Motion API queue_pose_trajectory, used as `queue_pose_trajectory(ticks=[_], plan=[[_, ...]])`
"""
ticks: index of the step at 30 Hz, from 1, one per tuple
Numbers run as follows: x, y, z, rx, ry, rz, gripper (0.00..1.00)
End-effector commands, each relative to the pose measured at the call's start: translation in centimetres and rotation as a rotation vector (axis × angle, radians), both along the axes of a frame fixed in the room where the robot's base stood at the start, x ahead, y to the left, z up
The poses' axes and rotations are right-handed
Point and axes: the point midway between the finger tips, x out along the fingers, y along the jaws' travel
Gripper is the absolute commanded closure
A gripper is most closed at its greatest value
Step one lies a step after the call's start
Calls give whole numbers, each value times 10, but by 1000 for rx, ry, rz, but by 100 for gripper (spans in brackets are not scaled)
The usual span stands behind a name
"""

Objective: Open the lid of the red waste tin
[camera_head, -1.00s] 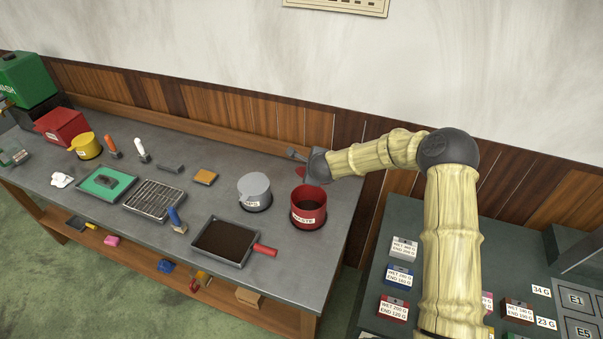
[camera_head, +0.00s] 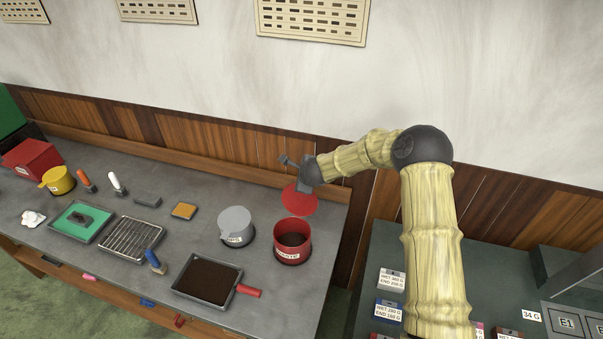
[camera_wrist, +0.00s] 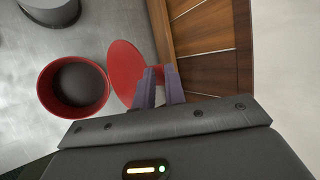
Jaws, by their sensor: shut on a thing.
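The red waste tin (camera_head: 291,255) stands upright on the grey bench near its right end, with a white label on its front. Its mouth is uncovered and the dark inside shows; the tin also shows in the wrist view (camera_wrist: 48,100). The round red lid (camera_head: 299,201) is behind the tin, tilted up by the back wall, and appears in the wrist view (camera_wrist: 126,72). My gripper (camera_wrist: 160,72) is shut at the lid's edge, with the fingers close together. In the head view my gripper (camera_head: 301,170) is above the lid; its fingertips are hard to make out.
A grey lidded pot (camera_head: 235,228) stands just left of the tin. The wood-panelled wall (camera_head: 225,145) is close behind my gripper.

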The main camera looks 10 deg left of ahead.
Motion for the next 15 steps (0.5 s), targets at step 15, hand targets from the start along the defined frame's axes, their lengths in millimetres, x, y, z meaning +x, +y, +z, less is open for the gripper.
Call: queue_pose_trajectory(ticks=[15], plan=[[-3,-4,-11,-11,15,-4,75]])
